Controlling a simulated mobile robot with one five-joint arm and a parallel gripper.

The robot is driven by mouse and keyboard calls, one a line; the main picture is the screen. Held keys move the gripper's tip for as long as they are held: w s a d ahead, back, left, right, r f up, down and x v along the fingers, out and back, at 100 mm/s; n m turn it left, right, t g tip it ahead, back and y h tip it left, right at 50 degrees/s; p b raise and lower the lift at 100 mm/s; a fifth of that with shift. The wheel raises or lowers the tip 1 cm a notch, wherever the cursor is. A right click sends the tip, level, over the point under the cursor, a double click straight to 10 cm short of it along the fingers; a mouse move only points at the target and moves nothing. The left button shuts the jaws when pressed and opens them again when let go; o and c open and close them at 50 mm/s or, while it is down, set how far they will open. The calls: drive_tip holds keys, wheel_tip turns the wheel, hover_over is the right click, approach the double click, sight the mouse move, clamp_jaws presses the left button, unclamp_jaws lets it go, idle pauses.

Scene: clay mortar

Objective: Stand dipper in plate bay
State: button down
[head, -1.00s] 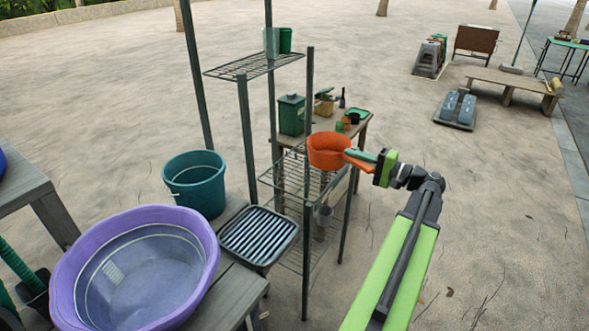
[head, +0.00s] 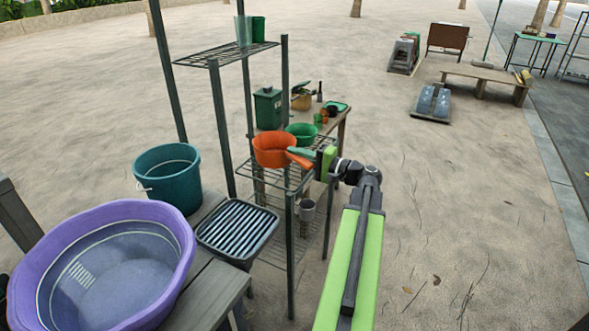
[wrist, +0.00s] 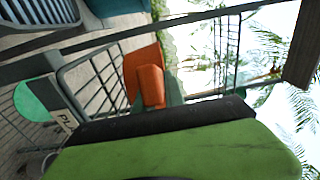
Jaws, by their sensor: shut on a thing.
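The orange dipper (head: 272,150) has a round bowl and a short handle pointing right. It also shows in the wrist view (wrist: 149,78). My gripper (head: 303,156) is shut on the handle and holds the dipper beside the wire shelf rack (head: 285,70), at about the height of its middle shelf. A white label starting with "PL" (wrist: 66,121) is on the rack's edge in the wrist view; the rest of it is hidden. A green bowl (head: 302,133) is at the middle shelf, just behind the dipper; it also shows in the wrist view (wrist: 36,98).
A purple basin (head: 180,225), a teal bucket (head: 167,180) and a black ribbed tray (head: 265,215) stand at the left on grey benches. Green cups (head: 258,30) are on the rack's top shelf. Paving at the right is open.

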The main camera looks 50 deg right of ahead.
sight(286, 160)
wheel_tip(286, 160, down, 4)
drive_tip(key=b, duration=0.3)
drive_tip(key=shift+r, duration=0.25)
drive_tip(key=shift+f, duration=0.1)
drive_tip(key=c, duration=1.4)
unclamp_jaws()
drive_tip(key=shift+r+p, duration=0.3)
drive_tip(key=shift+p, duration=0.05)
drive_tip(key=v, duration=1.2)
drive_tip(key=shift+f, duration=0.2)
